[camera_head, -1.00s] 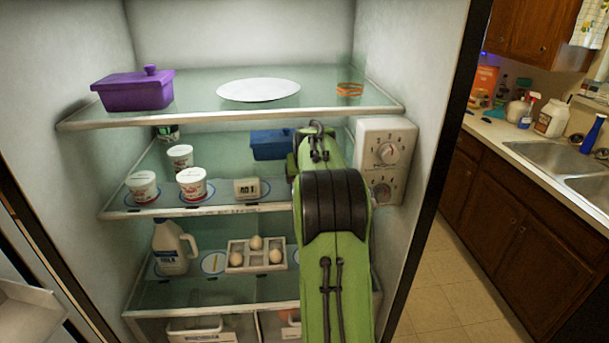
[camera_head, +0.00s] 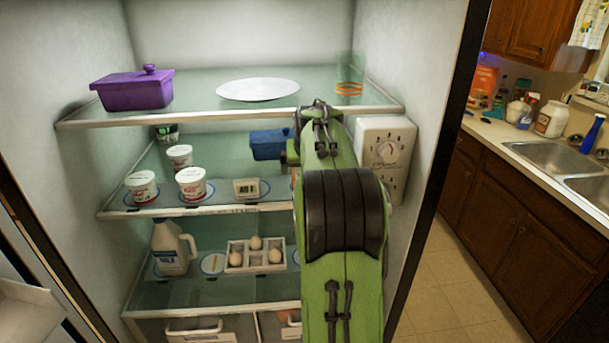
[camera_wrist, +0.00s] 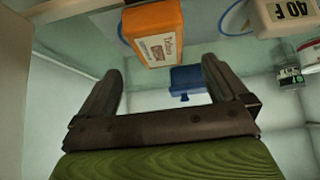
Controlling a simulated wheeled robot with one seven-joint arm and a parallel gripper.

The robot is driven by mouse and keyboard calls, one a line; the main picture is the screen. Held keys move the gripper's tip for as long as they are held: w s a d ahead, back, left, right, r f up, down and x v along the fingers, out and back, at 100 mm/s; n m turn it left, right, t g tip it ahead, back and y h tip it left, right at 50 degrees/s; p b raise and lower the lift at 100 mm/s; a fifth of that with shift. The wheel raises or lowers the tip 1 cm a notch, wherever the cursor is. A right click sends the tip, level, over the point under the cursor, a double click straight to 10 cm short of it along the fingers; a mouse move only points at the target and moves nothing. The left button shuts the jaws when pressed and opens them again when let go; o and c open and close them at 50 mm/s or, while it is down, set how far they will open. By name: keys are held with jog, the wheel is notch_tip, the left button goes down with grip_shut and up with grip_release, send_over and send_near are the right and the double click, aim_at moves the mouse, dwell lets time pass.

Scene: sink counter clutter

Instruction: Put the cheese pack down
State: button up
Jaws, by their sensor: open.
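The cheese pack is an orange box with a white label (camera_wrist: 155,32), at the top of the wrist view, which looks turned over. It appears to rest on the shelf with the blue ring marks, beside a ring. My gripper (camera_wrist: 162,66) is open, its two dark fingers apart with nothing between them. The pack lies beyond the fingertips, clear of both fingers. In the head view my green arm hides the pack and the gripper.
The same shelf holds a thermometer (camera_head: 246,188), several white tubs (camera_head: 191,184) and a blue box (camera_head: 268,144). A glass shelf above carries a purple dish (camera_head: 138,91) and a white plate (camera_head: 258,89). A control box (camera_head: 386,158) is on the right wall.

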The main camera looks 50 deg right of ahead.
jog(key=v, duration=0.5)
jog(key=shift+a, duration=0.1)
